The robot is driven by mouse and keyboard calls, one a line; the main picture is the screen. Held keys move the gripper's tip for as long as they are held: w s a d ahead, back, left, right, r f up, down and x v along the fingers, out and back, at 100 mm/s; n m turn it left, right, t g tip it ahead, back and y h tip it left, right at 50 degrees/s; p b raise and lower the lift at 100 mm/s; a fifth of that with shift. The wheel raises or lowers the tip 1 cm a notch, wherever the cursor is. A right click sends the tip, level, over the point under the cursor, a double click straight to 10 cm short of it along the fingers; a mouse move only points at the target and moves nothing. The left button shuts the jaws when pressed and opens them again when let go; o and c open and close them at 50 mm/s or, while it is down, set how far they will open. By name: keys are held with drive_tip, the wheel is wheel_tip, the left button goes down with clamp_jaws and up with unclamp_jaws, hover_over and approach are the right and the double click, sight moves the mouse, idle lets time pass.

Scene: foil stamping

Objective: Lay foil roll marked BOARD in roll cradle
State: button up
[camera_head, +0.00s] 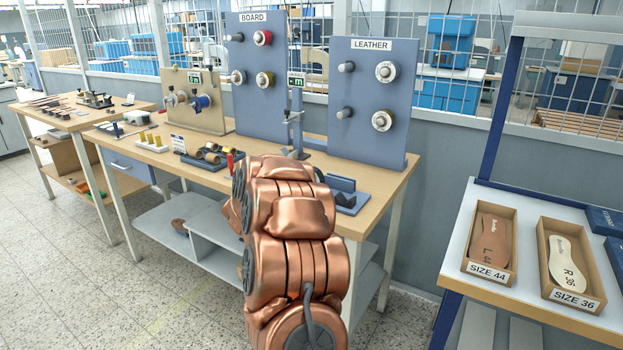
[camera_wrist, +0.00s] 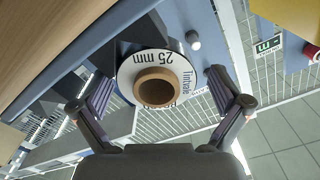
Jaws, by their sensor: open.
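In the wrist view a foil roll (camera_wrist: 190,68) is seen end-on, with a brown core and a white end disc reading "25 mm"; other lettering is partly hidden. My gripper (camera_wrist: 160,80) is open, its fingers on either side of the roll; contact is unclear. Dark grey blocks (camera_wrist: 146,24) and a blue surface lie behind the roll, but I cannot tell whether it rests on them. In the head view my copper arm hides the gripper and this roll. A blue holder with a dark block (camera_head: 345,200), possibly the roll cradle, stands at the bench's right front.
The BOARD panel (camera_head: 244,110) and LEATHER panel (camera_head: 364,150) stand on the bench (camera_head: 396,185), with pegs and several rolls. A dark tray (camera_head: 190,160) holds small rolls left of my arm. A shelf with SIZE 44 (camera_head: 486,270) and SIZE 36 (camera_head: 572,296) boxes is at right.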

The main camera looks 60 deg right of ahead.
drive_tip(key=shift+a, duration=0.1)
drive_tip(key=a, duration=1.1)
drive_tip(key=shift+s+a, duration=0.2)
drive_tip(key=shift+a, duration=0.2)
